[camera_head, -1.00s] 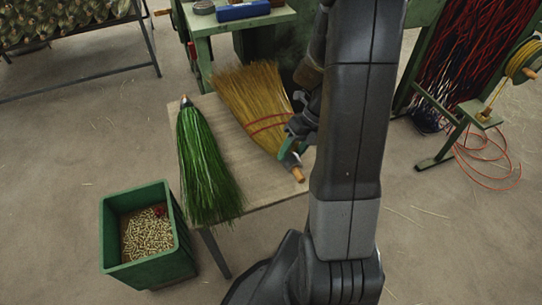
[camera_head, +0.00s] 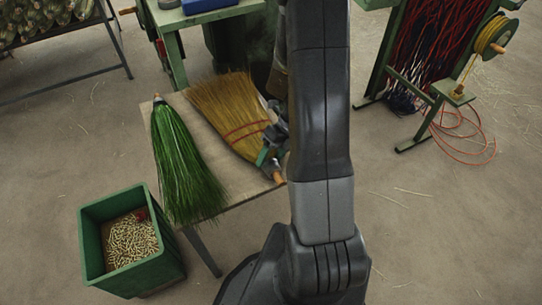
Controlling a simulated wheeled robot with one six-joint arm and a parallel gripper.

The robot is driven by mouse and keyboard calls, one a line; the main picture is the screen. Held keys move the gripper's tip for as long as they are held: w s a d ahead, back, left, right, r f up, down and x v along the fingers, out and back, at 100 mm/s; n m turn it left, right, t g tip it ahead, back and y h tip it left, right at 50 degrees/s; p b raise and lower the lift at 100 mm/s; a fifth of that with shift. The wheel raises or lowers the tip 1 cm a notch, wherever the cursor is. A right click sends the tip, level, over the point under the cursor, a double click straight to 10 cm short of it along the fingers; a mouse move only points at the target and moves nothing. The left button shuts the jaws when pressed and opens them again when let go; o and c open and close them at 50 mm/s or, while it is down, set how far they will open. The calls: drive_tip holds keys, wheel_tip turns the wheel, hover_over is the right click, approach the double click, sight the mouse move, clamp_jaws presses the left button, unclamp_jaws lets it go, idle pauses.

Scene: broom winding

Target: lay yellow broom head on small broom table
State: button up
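The yellow broom head (camera_head: 235,108), with fanned straw bristles, red stitching and a wooden stub, is over the right half of the small table (camera_head: 243,187). Its bristles point to the back left, its stub (camera_head: 278,178) to the front right. My gripper (camera_head: 268,154) is at the neck and appears shut on it; my arm and wrist partly hide the fingers. I cannot tell whether the broom head touches the tabletop. A green broom head (camera_head: 183,165) lies along the table's left side, its bristles overhanging the front edge.
A green bin (camera_head: 90,252) of small pale pieces stands at the table's front left. A green bench (camera_head: 175,68) stands close behind. A green rack with dark red and black strands (camera_head: 435,45) and a yellow spool (camera_head: 490,35) are at the right. Loose cord lies on the floor there.

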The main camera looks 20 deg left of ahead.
drive_tip(key=shift+r, duration=0.15)
drive_tip(key=p+v, duration=0.2)
drive_tip(key=v, duration=1)
drive_tip(key=shift+p, duration=0.35)
